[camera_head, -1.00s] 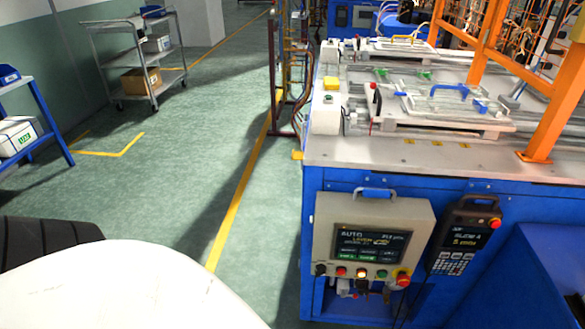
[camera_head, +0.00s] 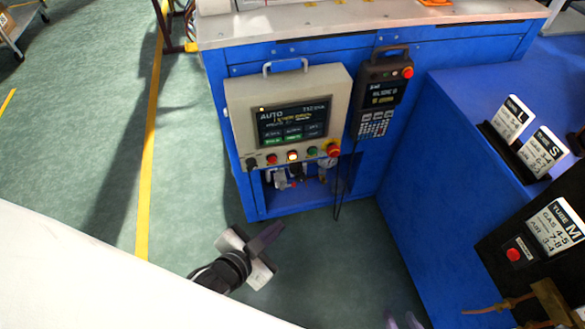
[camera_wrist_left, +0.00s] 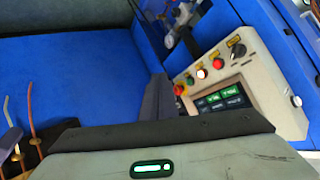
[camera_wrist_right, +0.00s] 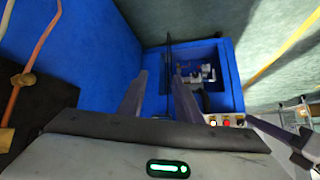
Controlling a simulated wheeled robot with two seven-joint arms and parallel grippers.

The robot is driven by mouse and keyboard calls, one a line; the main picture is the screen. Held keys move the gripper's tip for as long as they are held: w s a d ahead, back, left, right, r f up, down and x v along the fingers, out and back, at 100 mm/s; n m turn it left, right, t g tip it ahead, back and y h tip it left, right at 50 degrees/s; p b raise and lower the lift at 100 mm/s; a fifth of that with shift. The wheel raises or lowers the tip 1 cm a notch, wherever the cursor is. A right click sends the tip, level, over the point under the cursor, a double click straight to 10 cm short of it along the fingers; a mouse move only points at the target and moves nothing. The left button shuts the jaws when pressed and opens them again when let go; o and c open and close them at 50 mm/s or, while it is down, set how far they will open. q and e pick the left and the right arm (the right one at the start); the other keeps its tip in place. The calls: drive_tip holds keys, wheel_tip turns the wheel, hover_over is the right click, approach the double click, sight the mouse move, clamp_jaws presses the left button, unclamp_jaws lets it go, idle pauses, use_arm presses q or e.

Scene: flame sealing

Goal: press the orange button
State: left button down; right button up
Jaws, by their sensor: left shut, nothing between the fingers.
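The orange button (camera_head: 292,155) is lit, with a pale centre, in the row under the screen of the beige control panel (camera_head: 236,112). It also glows in the left wrist view (camera_wrist_left: 202,73). It sits between a red and a green button. My left gripper (camera_head: 280,229) is shut and empty, below and in front of the panel, apart from it. In the left wrist view its closed fingers (camera_wrist_left: 159,85) are left of the button row. My right gripper (camera_wrist_right: 159,76) is open and empty; in the head view only its fingertips (camera_head: 402,320) show at the bottom edge.
A red emergency knob (camera_head: 333,149) and a black knob (camera_head: 252,163) end the button row. A handheld pendant (camera_head: 383,90) hangs right of the panel. A blue bench (camera_head: 440,170) with label cards (camera_head: 510,118) stands at right. Green floor is open at left.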

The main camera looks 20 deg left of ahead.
sight(292, 156)
use_arm(q)
drive_tip(key=w+d+f+m+t+b, duration=0.1)
drive_tip(key=w+d+m+t+b, duration=0.1)
drive_tip(key=w+m+t+b, duration=0.2)
drive_tip(key=w+m+b, duration=0.3)
drive_tip(key=w, duration=0.4)
drive_tip(key=shift+w+d+h+b, duration=0.25)
drive_tip(key=shift+d+h+b, duration=0.05)
drive_tip(key=shift+b, duration=0.1)
drive_tip(key=w+a, duration=0.5)
drive_tip(key=w, duration=0.2)
drive_tip(key=shift+w+a, duration=0.1)
drive_tip(key=shift+w, duration=0.15)
idle(1.4)
